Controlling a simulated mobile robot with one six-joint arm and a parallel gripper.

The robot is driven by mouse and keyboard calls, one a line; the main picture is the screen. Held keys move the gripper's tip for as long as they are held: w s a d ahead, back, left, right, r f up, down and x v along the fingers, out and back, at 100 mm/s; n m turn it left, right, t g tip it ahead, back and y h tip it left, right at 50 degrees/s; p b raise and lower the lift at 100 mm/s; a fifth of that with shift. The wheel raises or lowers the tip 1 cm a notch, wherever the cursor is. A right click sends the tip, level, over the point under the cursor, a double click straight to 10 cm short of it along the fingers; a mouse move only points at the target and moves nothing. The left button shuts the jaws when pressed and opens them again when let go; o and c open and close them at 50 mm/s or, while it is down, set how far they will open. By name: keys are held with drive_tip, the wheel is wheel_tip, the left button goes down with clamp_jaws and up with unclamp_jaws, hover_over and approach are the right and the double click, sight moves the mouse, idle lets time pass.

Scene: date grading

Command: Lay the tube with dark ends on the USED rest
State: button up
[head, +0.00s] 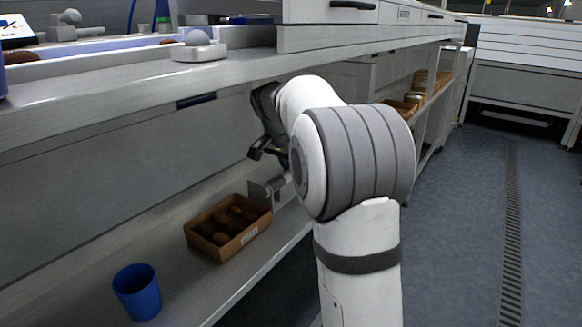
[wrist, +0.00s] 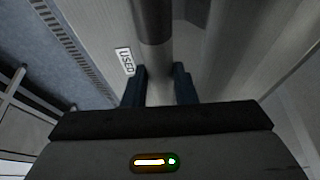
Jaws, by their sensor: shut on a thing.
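In the wrist view the grey tube (wrist: 159,75) stands between the two fingers of my gripper (wrist: 159,88), which is shut on it. One dark end (wrist: 152,22) of the tube points to the top of the picture; the other end is hidden behind my gripper. A white USED label (wrist: 125,61) shows just left of the tube, on a pale grey surface. Whether the tube touches that surface, I cannot tell. In the head view my gripper (head: 268,153) hangs in front of the bench, above the low shelf, partly hidden by my arm. A grey metal piece (head: 263,194) shows below it.
A brown box of dates (head: 252,233) and a blue cup (head: 137,292) stand on the low shelf (head: 205,288). The counter edge (head: 130,88) runs above my gripper. More boxes (head: 404,107) sit on shelves farther back. The floor (head: 465,220) at the right is clear.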

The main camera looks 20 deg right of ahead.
drive_tip(key=w, duration=0.1)
drive_tip(key=w+d, duration=0.1)
drive_tip(key=w, duration=0.2)
drive_tip(key=shift+d, duration=0.4)
drive_tip(key=shift+s+f+b, duration=0.1)
drive_tip(key=shift+f+b, duration=0.45)
drive_tip(key=shift+f, duration=0.15)
drive_tip(key=shift+a, duration=0.1)
drive_tip(key=shift+f, duration=0.2)
drive_tip(key=o, duration=1)
